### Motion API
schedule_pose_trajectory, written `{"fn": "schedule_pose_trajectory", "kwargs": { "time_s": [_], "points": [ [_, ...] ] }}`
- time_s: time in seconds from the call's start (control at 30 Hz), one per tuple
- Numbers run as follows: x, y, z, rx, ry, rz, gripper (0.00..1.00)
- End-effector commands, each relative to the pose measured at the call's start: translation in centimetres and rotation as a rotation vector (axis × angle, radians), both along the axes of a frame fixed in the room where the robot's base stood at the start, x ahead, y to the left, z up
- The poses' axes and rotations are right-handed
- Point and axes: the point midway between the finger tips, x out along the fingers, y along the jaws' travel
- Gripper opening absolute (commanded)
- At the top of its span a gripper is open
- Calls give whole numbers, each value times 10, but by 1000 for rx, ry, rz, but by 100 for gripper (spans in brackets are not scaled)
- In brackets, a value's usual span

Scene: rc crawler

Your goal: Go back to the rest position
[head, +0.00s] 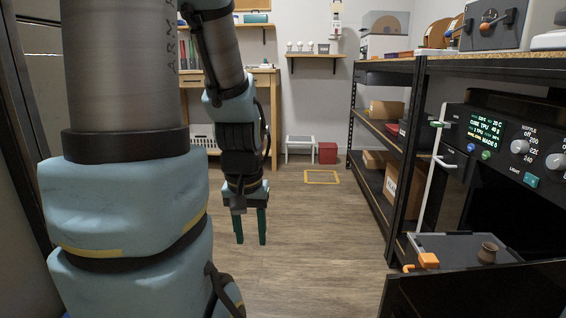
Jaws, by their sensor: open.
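My gripper (251,240) hangs down in the middle of the head view, above the wood floor. Its two green fingers point down and stand apart, with nothing visible between them. My arm takes up the left side of the view, and its forearm comes down from the top centre. The gripper is clear of the shelves and of the machine at the right.
At the right stands a black machine (520,160) with displays and knobs, its front open. A grey tray (450,245) there holds a small brown pot (488,252). Black shelving (385,165) runs behind it. Floor with a yellow square (322,177) lies clear in the middle.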

Motion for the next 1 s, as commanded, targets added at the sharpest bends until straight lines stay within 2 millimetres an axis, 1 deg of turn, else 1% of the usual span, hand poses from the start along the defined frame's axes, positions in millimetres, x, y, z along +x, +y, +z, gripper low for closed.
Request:
{"fn": "schedule_pose_trajectory", "kwargs": {
  "time_s": [0.03,0.17,0.27,0.37,0.5,0.87,1.0],
  "points": [
    [2,0,21,3,-2,-8,45],
    [3,0,47,3,-3,-12,45],
    [3,0,70,5,-4,-13,45],
    [3,0,99,5,-5,-14,45],
    [3,0,145,5,-5,-15,45],
    [3,0,258,5,-5,-16,45],
    [3,0,302,5,-5,-16,45]
  ]
}}
